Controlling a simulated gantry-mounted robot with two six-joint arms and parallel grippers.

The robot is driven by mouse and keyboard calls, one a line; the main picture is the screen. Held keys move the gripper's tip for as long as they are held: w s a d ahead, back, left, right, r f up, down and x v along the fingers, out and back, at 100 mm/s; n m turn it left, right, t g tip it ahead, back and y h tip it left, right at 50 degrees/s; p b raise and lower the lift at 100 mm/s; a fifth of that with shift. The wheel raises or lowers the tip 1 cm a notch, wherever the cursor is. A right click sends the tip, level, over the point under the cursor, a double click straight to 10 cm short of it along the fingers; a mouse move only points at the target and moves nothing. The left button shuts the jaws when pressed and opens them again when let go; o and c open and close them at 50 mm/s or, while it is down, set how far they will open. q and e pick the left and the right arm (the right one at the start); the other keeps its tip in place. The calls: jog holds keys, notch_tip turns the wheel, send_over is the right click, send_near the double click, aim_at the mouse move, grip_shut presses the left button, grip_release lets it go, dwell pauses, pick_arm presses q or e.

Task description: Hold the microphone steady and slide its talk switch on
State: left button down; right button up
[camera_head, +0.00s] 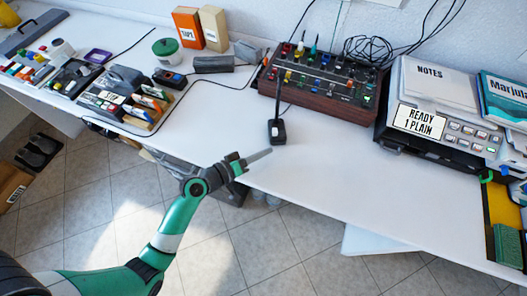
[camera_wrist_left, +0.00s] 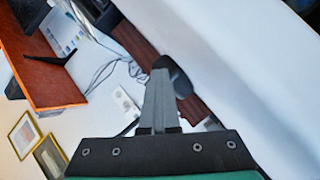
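The microphone (camera_head: 277,131) is a black desk type with a thin upright stem, standing on the white table in front of the mixer. Its talk switch is too small to make out. My right gripper is out of view.
The wood-sided mixer (camera_head: 322,85) stands behind the microphone, with loose black cables (camera_head: 365,48) behind it. A device labelled READY 1 PLAIN (camera_head: 420,122) is at right, small trays (camera_head: 110,90) at left. The white table (camera_head: 350,180) is clear at front centre.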

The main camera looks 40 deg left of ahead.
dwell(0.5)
pick_arm(q)
jog(key=c, duration=1.1)
grip_release()
jog(key=shift+s+r, duration=0.1)
jog(key=p+v, duration=0.2)
jog(key=v, duration=0.8)
jog(key=shift+s+a+p, duration=0.1)
jog(key=shift+a+p, duration=0.05)
jog(key=shift+p, duration=0.2)
jog(key=shift+s+r, duration=0.1)
jog(key=shift+s, duration=0.45)
